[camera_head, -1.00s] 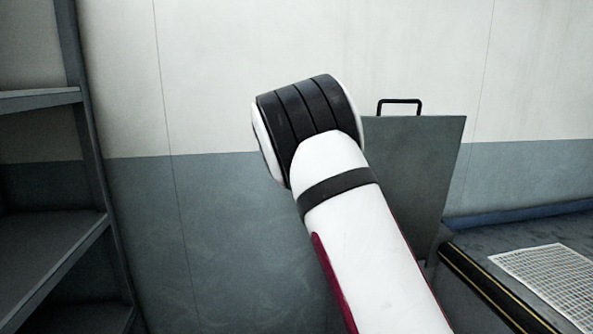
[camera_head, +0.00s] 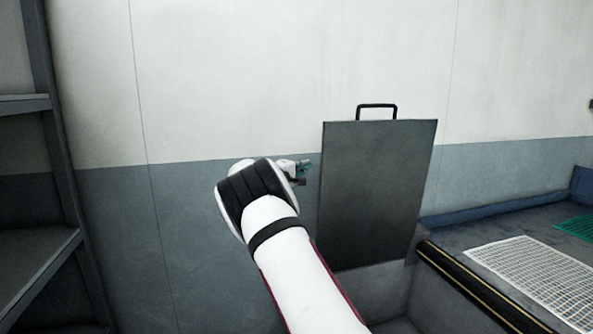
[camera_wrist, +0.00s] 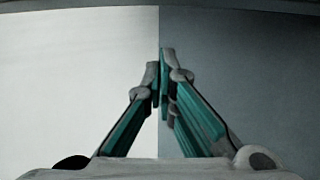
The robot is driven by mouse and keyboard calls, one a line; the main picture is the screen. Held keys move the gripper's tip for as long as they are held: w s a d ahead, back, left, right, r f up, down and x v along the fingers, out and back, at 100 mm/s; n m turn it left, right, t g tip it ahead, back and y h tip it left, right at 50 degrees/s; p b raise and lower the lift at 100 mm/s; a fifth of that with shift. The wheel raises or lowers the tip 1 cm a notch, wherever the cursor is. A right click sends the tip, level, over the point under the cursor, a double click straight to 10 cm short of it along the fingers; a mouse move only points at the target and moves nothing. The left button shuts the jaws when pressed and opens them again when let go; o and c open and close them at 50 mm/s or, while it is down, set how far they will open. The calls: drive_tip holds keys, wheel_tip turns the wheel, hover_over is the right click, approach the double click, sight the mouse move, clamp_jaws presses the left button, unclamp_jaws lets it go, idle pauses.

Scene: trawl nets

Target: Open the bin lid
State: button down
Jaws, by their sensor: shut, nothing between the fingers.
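The bin lid (camera_head: 378,190) is a dark grey panel with a black bar handle (camera_head: 377,106) on its top edge. It stands raised, close to upright, at the back of the bin (camera_head: 378,284), whose inside partly shows below it. My gripper (camera_head: 306,170) is left of the lid, apart from it, and small in the head view. In the wrist view my gripper (camera_wrist: 161,85) has its teal-padded fingers together with nothing between them, facing the wall. The lid is not clearly seen in the wrist view.
A grey shelf rack (camera_head: 50,180) stands at the left. At the right is a work surface (camera_head: 470,238) with a black and yellow edge, a white net (camera_head: 530,270) and a green net (camera_head: 578,227). The wall between rack and lid is bare.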

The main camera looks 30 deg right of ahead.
sight(321, 178)
drive_tip(key=shift+s+d+f+p, duration=0.1)
drive_tip(key=shift+s+d+p, duration=0.25)
drive_tip(key=shift+s+p, duration=0.35)
drive_tip(key=shift+s+d+p, duration=0.3)
drive_tip(key=shift+s+p, duration=0.2)
drive_tip(key=shift+s, duration=0.35)
drive_tip(key=s+p, duration=0.2)
drive_tip(key=s+a+f+p, duration=0.1)
drive_tip(key=s+p, duration=0.2)
drive_tip(key=s+a+p, duration=0.1)
drive_tip(key=s+p, duration=0.1)
drive_tip(key=s, duration=0.1)
drive_tip(key=shift+f, duration=0.15)
